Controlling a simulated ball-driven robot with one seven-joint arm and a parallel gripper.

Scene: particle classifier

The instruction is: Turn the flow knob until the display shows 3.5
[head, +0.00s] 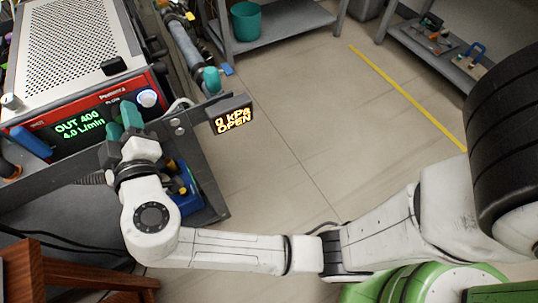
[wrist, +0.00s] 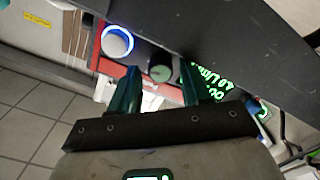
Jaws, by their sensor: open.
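The display (head: 80,127) on the red front panel reads "OUT 400" and "4.0 L/min" in green; part of it also shows in the wrist view (wrist: 208,82). A white knob with a blue ring (head: 147,98) is right of the display; it also shows in the wrist view (wrist: 117,42). Contact cannot be told. No knob label is readable.
A dark metal edge (wrist: 230,32) crosses close by in the wrist view. A wooden stool (head: 75,260) stands at the lower left. The floor to the right is open.

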